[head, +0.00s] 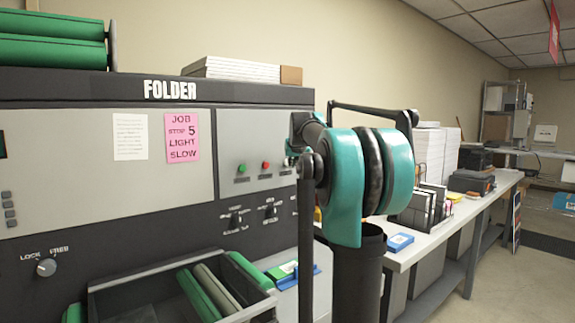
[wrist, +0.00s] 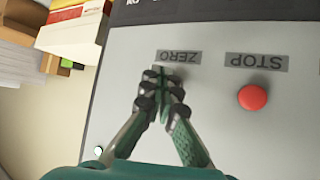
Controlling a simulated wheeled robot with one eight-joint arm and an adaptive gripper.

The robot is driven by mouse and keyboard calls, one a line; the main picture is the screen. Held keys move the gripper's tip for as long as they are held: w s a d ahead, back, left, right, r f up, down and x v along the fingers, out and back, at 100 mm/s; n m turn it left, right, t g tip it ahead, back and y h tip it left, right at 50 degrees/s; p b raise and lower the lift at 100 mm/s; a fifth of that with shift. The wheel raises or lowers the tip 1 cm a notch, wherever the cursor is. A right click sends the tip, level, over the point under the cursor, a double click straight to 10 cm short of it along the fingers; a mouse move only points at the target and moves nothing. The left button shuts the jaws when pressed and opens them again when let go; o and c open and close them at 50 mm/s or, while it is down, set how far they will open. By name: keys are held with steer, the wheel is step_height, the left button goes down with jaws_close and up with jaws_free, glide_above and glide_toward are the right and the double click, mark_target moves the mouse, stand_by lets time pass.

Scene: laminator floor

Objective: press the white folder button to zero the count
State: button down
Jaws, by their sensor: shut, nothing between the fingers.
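The folder (head: 110,195) is a large grey machine with a "FOLDER" sign. Its right panel carries a green button (head: 242,168), a red button (head: 265,165) and a small white button (head: 288,161), close beside my arm. In the wrist view, upside down, the ZERO label (wrist: 179,57) and the red STOP button (wrist: 252,97) show. My gripper (wrist: 166,76) is shut and empty, its fingertips at the ZERO label. The white button is hidden behind the fingers there, and I cannot tell whether they touch it. In the head view my arm hides the fingertips.
A pink note (head: 182,137) hangs on the folder's left panel. Knobs (head: 237,218) sit below the buttons. A tray with rollers (head: 180,295) juts out low in front. A long table (head: 455,212) with paper stacks stands to the right. The aisle floor at far right is clear.

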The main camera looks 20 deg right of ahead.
stand_by(0.7)
steer(key=shift+w+a, duration=0.15)
steer(key=shift+w, duration=0.25)
steer(key=shift+w+a, duration=0.2)
steer(key=shift+w, duration=0.2)
stand_by(0.7)
steer(key=shift+s+d, duration=0.1)
steer(key=shift+s, duration=0.05)
steer(key=shift+s+d, duration=0.25)
steer(key=shift+s, duration=0.4)
steer(key=s, duration=0.1)
steer(key=s+d, duration=0.1)
steer(key=s, duration=0.1)
steer(key=s+d, duration=0.1)
steer(key=shift+s, duration=0.3)
stand_by(0.4)
steer(key=shift+s, duration=0.15)
stand_by(0.3)
